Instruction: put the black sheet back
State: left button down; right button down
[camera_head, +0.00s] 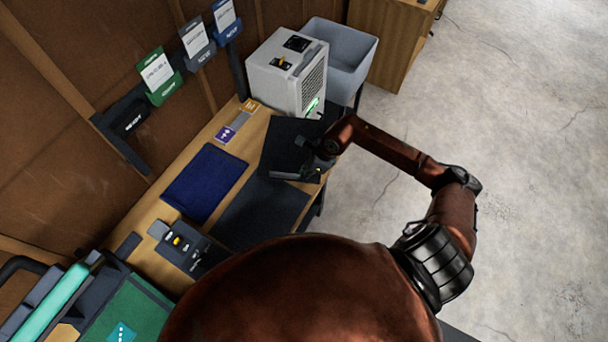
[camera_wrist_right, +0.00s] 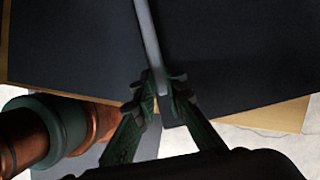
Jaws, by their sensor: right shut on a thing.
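The black sheet (camera_head: 285,138) is at the far right part of the wooden bench, in front of the white machine. My right gripper (camera_head: 322,161) is at its right side, shut on it. In the right wrist view, my gripper (camera_wrist_right: 162,97) closes on a thin pale grey edge (camera_wrist_right: 148,40), with dark surface on both sides. I cannot tell there which dark surface is the held sheet and which lies behind. A dark mat (camera_head: 262,212) lies nearer on the bench. A navy sheet (camera_head: 205,185) lies left of it. My left gripper is out of view.
The white machine (camera_head: 287,75) with a green light stands behind the sheet, beside a grey bin (camera_head: 340,58). A dark button panel (camera_head: 187,246) sits at the bench's near part. Green (camera_head: 158,75), grey (camera_head: 196,42) and blue (camera_head: 226,17) cards hang on the wall. Open floor (camera_head: 510,150) lies right.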

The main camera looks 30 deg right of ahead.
jog(key=shift+w+d+f, duration=0.35)
jog(key=shift+w+f, duration=0.05)
jog(key=shift+f, duration=0.2)
jog(key=shift+w+d+f, duration=0.3)
jog(key=shift+w+f, duration=0.05)
jog(key=shift+f, duration=0.25)
notch_tip(320, 180, down, 3)
jog(key=shift+r+p, duration=0.1)
jog(key=shift+p, duration=0.3)
jog(key=c, duration=2)
grip_release()
jog(key=b+v, duration=0.1)
jog(key=v, duration=1.1)
